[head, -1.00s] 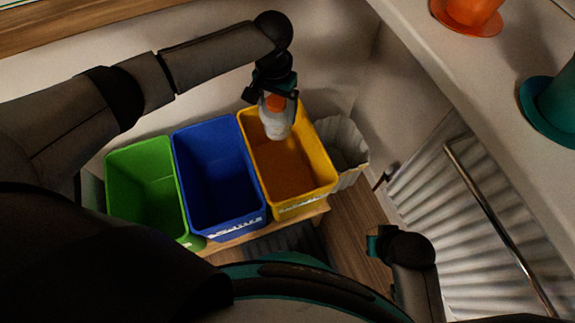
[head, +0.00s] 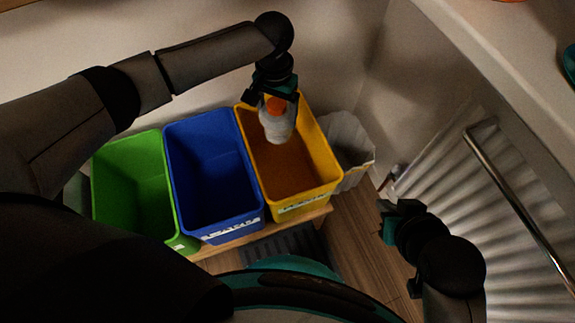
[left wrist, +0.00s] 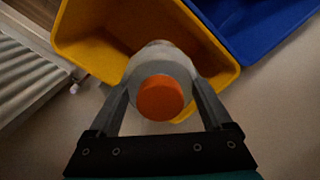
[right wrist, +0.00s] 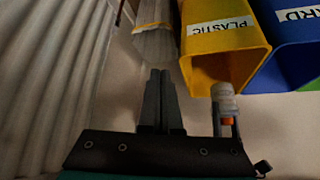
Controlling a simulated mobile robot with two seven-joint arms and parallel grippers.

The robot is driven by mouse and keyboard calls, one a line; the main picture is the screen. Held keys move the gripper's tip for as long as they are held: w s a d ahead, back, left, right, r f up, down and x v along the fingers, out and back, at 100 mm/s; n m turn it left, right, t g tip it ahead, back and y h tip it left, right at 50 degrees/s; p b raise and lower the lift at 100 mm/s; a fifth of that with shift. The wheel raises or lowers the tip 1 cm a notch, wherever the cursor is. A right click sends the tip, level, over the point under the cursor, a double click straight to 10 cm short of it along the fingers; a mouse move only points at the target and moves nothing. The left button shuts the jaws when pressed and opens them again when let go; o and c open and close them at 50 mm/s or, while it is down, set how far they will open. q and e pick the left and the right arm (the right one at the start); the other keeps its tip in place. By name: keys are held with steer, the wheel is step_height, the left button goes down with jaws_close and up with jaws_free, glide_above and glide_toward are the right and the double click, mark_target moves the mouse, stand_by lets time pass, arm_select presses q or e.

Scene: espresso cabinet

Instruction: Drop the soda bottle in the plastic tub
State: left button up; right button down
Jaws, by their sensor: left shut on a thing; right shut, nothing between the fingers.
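The soda bottle (head: 279,126) is pale and translucent with an orange cap. My left gripper (head: 274,102) is shut on it near the cap and holds it over the far end of the yellow tub. In the left wrist view the bottle's orange cap (left wrist: 160,97) faces the camera between the fingers. The yellow plastic tub (head: 331,173) bears a white label, which reads PLASTIC in the right wrist view (right wrist: 221,28). My right gripper (right wrist: 160,100) is shut and empty. In the head view the right gripper (head: 388,222) is to the right of the tubs.
A blue tub (head: 212,177) and a green tub (head: 131,190) stand left of the yellow one on a wooden stand (head: 238,235). A pale ribbed bin (head: 351,150) is right of it. A corrugated panel with a metal rail (head: 520,205) lies at right.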

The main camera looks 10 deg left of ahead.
mark_target(277, 104)
steer(key=shift+r, duration=0.1)
arm_select(q)
steer(key=o, duration=1.2)
steer(key=shift+c, duration=0.2)
steer(key=shift+r+p, duration=0.3)
steer(key=shift+r, duration=0.1)
steer(key=shift+r+p, duration=0.6)
steer(key=shift+r, duration=0.35)
step_height(277, 104, up, 3)
steer(key=shift+r+p, duration=0.1)
steer(key=shift+p, duration=0.9)
steer(key=shift+r+p, duration=0.4)
steer(key=shift+r, duration=0.4)
arm_select(e)
step_height(277, 104, down, 6)
steer(key=s+d+g+h, duration=0.1)
steer(key=s+d+g, duration=0.1)
steer(key=s+g, duration=0.1)
steer(key=shift+d, duration=0.35)
